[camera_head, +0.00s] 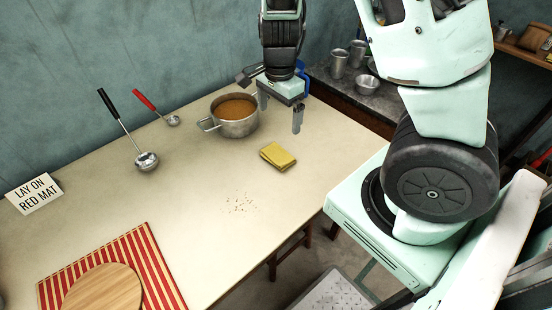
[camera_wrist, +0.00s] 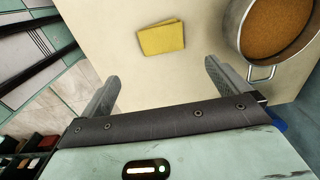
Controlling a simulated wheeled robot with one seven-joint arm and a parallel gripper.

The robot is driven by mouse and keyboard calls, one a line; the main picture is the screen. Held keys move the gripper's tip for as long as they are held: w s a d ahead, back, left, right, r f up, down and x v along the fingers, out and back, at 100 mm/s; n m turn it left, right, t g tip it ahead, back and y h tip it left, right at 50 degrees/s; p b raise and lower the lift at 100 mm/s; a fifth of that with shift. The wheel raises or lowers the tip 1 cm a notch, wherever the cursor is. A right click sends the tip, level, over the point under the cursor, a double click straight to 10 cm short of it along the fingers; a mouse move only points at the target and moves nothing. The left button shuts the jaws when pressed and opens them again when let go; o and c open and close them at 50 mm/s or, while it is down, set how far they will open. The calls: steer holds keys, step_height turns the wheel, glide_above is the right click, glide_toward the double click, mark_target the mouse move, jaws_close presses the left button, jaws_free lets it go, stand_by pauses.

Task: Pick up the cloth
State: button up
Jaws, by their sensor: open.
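The cloth (camera_head: 277,156) is a folded yellow piece lying flat on the cream tabletop (camera_head: 200,185), near its right edge. It also shows in the wrist view (camera_wrist: 161,37), ahead of the fingers and between their lines. My gripper (camera_head: 280,115) is open and empty. It hangs above the table, fingers downward, behind the cloth and apart from it. In the wrist view both fingers (camera_wrist: 162,85) are spread wide with nothing between them.
A metal pot (camera_head: 234,116) of orange-brown food stands close to my gripper's left. Two ladles (camera_head: 146,160) lie further left. A red striped mat (camera_head: 150,255) bears a round wooden board (camera_head: 103,290). A sign (camera_head: 35,193) reads "LAY ON RED MAT". Dark crumbs (camera_head: 240,204) lie in front of the cloth.

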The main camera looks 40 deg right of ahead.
steer(key=b, duration=0.3)
glide_above(276, 154)
steer(key=f, duration=0.8)
steer(key=shift+s+d+f, duration=0.1)
steer(key=shift+d+f, duration=0.15)
steer(key=shift+d, duration=0.15)
steer(key=shift+w+a+f+b, duration=0.1)
steer(key=shift+a+f+b, duration=0.1)
steer(key=shift+f, duration=0.8)
steer(key=shift+w+a+f+b, duration=0.1)
steer(key=shift+f+b, duration=0.1)
steer(key=shift+f, duration=0.8)
steer(key=shift+a+f+b, duration=0.1)
steer(key=shift+f+b, duration=0.1)
steer(key=shift+f, duration=0.8)
steer(key=c, duration=0.8)
steer(key=shift+c, duration=0.2)
steer(key=shift+r, duration=0.1)
step_height(276, 154, up, 10)
steer(key=p, duration=0.3)
steer(key=shift+p, duration=0.3)
